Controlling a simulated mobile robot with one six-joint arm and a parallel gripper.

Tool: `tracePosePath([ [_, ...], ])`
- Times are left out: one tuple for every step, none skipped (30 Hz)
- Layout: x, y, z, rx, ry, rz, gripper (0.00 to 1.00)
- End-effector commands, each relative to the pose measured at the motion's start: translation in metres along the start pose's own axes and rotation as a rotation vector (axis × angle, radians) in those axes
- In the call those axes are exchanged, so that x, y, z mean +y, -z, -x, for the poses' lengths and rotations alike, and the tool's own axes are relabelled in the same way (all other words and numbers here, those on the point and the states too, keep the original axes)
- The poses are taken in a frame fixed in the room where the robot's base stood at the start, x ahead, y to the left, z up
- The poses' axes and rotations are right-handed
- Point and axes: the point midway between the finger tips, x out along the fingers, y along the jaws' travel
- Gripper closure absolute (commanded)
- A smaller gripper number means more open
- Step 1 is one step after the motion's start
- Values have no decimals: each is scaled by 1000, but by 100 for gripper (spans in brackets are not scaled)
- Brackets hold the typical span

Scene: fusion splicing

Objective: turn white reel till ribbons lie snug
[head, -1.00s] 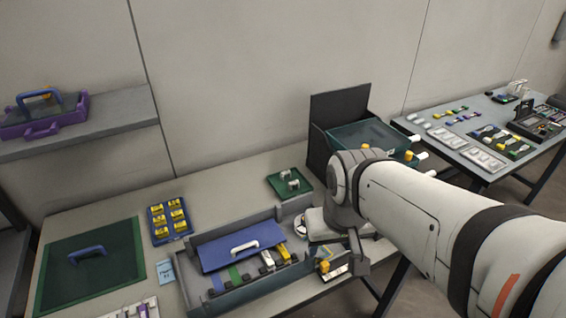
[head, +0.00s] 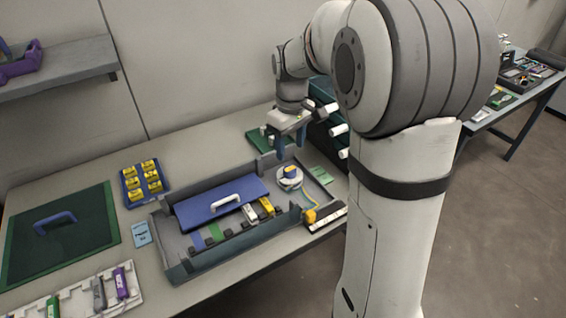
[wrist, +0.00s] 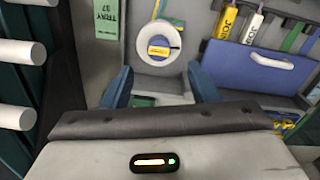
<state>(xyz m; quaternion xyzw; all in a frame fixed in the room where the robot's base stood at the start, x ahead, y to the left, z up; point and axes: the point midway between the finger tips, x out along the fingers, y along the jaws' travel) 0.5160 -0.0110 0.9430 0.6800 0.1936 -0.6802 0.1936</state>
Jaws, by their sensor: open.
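The white reel (head: 290,180) sits in the right end of the grey tray (head: 228,262), with a yellow and blue piece at its centre. It also shows in the wrist view (wrist: 144,36), where its yellow label (wrist: 159,50) faces up. A yellow ribbon (head: 313,196) runs loosely curved from the reel toward the tray's front right corner. Blue (head: 197,241) and green (head: 214,232) ribbons lie left in the tray. My gripper (head: 291,150) is open and empty, its blue fingers above the tray's back edge, apart from the reel. In the wrist view the fingers (wrist: 160,82) flank an empty gap.
A blue lid with a white handle (head: 222,202) covers part of the tray. A dark rack with white-ended rolls (head: 338,130) stands close right of my gripper. A green tag (head: 321,174) lies at the tray's right end.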

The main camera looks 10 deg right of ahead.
Motion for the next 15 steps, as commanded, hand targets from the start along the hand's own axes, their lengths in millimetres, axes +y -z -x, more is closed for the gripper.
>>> tracePosePath([
  [1, 1, -4, -2, 1, 3, 46],
  [1, 1, -7, -3, 2, 4, 46],
  [2, 1, -11, -2, 1, 4, 46],
  [2, 1, -15, -3, 2, 4, 46],
  [1, 0, -19, -3, 2, 3, 46],
  [1, 0, -26, -3, 2, 3, 46],
  [1, 0, -32, -5, 3, 3, 46],
  [1, 0, -37, -4, 3, 3, 46],
  [1, 0, -43, -4, 2, 3, 46],
  [1, 0, -48, -4, 2, 2, 46],
  [1, 0, -52, -3, 2, 2, 46],
  [1, 0, -58, -4, 2, 2, 46],
  [1, 0, -62, -3, 2, 2, 46],
  [1, 0, -65, -2, 1, 2, 46],
  [1, 0, -69, -2, 1, 2, 46],
])
